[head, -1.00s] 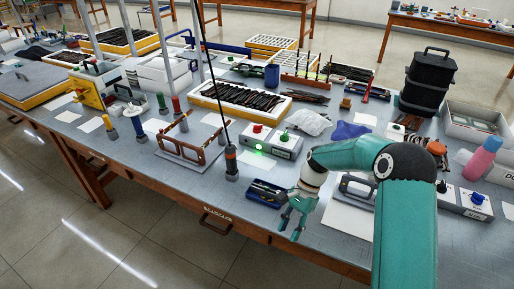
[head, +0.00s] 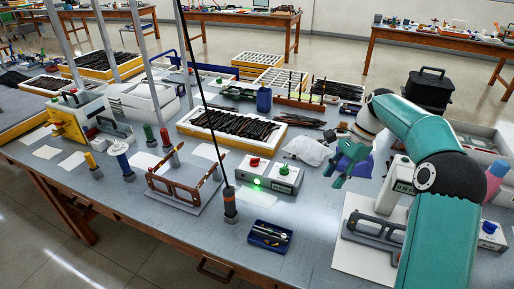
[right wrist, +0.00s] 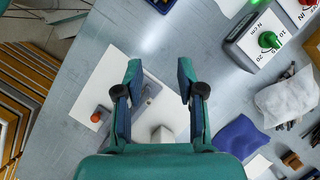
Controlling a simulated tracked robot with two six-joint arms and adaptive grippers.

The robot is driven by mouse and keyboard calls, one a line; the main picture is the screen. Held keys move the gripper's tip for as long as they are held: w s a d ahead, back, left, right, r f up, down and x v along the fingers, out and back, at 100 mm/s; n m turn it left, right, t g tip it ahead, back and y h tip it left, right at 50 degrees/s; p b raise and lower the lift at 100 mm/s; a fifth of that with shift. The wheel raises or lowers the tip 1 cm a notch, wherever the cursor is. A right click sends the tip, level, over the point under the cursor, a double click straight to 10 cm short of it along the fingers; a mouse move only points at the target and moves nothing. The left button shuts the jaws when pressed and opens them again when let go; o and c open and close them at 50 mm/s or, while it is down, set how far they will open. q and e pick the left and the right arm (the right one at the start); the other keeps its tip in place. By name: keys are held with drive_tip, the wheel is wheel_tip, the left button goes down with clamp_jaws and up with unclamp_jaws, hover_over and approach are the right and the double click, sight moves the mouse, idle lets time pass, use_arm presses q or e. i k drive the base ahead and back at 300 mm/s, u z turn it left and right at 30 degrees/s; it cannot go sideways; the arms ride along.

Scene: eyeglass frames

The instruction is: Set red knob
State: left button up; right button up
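A red knob (head: 254,162) sits on top of a grey and white box, beside a green knob (head: 284,169) and above a lit green light on the front. My right gripper (head: 338,170) is right of this box, above the table by the blue cloth, and touches neither knob. In the right wrist view its two fingers (right wrist: 160,78) are apart with nothing between them. That view shows the green knob (right wrist: 268,40) at the upper right and part of the red knob (right wrist: 307,2) at the top edge. My left gripper is not in view.
A blue tray of small tools (head: 270,237) and an upright dark cylinder with a thin rod (head: 230,205) stand in front of the box. White cloth (head: 308,150) and blue cloth (head: 356,160) lie right of it. A brown eyeglass frame (head: 180,188) stands on its left.

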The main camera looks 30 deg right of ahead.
sight(254, 162)
drive_tip(key=i, duration=1.1)
drive_tip(key=u, duration=0.1)
